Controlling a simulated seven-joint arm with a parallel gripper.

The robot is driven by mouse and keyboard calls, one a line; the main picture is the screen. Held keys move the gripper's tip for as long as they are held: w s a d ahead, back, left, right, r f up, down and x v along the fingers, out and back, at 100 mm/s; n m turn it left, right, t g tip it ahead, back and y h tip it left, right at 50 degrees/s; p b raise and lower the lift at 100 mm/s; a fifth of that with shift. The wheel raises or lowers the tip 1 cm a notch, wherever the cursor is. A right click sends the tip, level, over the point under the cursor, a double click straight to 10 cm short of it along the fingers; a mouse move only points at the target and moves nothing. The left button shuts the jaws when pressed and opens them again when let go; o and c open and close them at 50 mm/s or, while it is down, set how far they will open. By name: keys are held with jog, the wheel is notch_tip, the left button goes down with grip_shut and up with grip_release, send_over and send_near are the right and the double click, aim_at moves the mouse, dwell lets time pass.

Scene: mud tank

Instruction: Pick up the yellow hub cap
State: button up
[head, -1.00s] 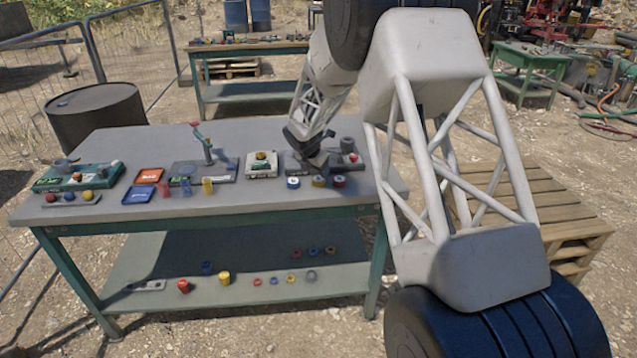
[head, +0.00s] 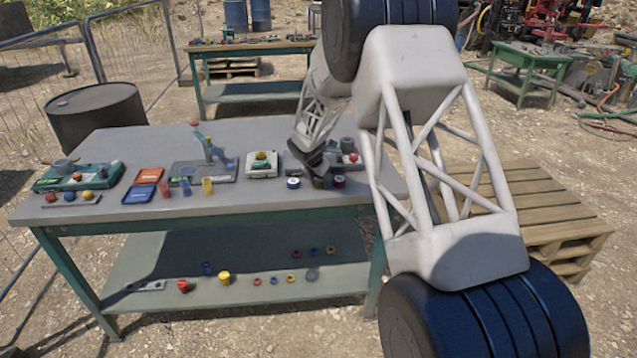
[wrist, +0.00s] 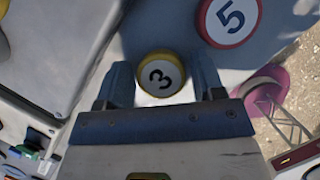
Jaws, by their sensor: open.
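The yellow hub cap (wrist: 160,74), a round cap with a yellow rim and a white face marked 3, lies on the tabletop. In the wrist view it sits between the two fingertips of my gripper (wrist: 163,80). The fingers are open, one on each side, with small gaps visible. In the head view my gripper (head: 314,168) is over the front right part of the bench and mostly hides the yellow cap. A red cap (wrist: 229,20) marked 5 lies to the upper right in the wrist view. A blue cap (head: 293,183) is left of my gripper in the head view.
The grey bench top (head: 250,200) also holds a white box (head: 261,165), an orange tray (head: 149,176), a blue tray (head: 138,194) and small coloured cups. More small parts lie on the lower shelf (head: 160,265). A pallet (head: 530,205) stands at right.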

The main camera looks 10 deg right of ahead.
jog(key=shift+c, duration=0.3)
jog(key=c, duration=0.6)
jog(key=shift+r, duration=0.2)
jog(key=shift+r, duration=0.45)
jog(key=shift+s+r, duration=0.2)
jog(key=shift+r, duration=0.4)
jog(key=shift+s+r, duration=0.2)
jog(key=shift+r, duration=0.4)
jog(key=s, duration=0.5)
jog(key=s+r, duration=0.1)
jog(key=s, duration=0.4)
jog(key=s+d, duration=0.1)
jog(key=s, duration=0.4)
jog(key=shift+s+r, duration=0.1)
jog(key=shift+r, duration=0.05)
